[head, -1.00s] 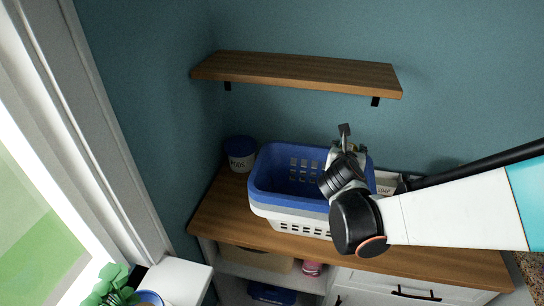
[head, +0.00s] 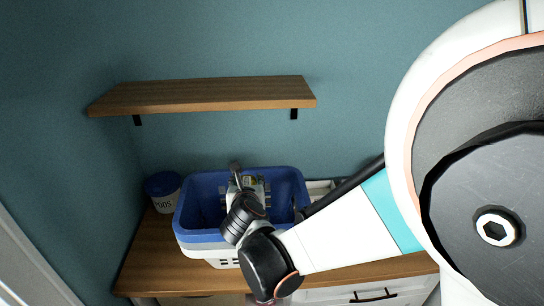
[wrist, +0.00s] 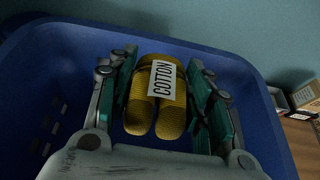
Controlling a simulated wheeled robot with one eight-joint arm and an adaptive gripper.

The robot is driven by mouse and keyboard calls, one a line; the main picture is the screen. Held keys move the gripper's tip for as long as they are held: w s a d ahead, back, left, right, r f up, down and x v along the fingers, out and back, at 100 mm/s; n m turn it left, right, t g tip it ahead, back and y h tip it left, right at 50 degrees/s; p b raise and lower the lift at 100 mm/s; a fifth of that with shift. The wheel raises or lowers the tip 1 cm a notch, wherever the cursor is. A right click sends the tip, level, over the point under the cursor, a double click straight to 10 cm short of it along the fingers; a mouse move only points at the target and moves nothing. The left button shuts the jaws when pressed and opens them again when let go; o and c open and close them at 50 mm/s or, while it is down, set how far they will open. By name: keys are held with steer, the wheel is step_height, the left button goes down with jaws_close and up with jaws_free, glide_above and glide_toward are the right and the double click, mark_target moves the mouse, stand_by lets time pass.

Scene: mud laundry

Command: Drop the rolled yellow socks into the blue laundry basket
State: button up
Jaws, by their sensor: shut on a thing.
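The rolled yellow socks (wrist: 156,100), with a white COTTON label, show in the wrist view between the two fingers of my gripper (wrist: 158,98). The fingers are shut on them from both sides. Behind and around them is the blue laundry basket (wrist: 258,80). In the head view the blue basket (head: 292,182) stands on the wooden counter, and my gripper (head: 243,178) is over its opening. The socks are hidden there by my wrist. I cannot tell how deep they are relative to the rim.
A blue-lidded PODS tub (head: 162,190) stands left of the basket on the counter (head: 150,255). A wooden shelf (head: 205,94) is on the wall above. Small boxes (wrist: 303,95) lie right of the basket, partly hidden by my arm in the head view.

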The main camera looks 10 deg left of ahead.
steer(key=shift+w+f, duration=0.1)
steer(key=shift+w, duration=0.05)
steer(key=o, duration=0.6)
steer(key=shift+s, duration=0.2)
steer(key=o, duration=0.5)
steer(key=shift+w, duration=0.1)
steer(key=shift+o, duration=0.2)
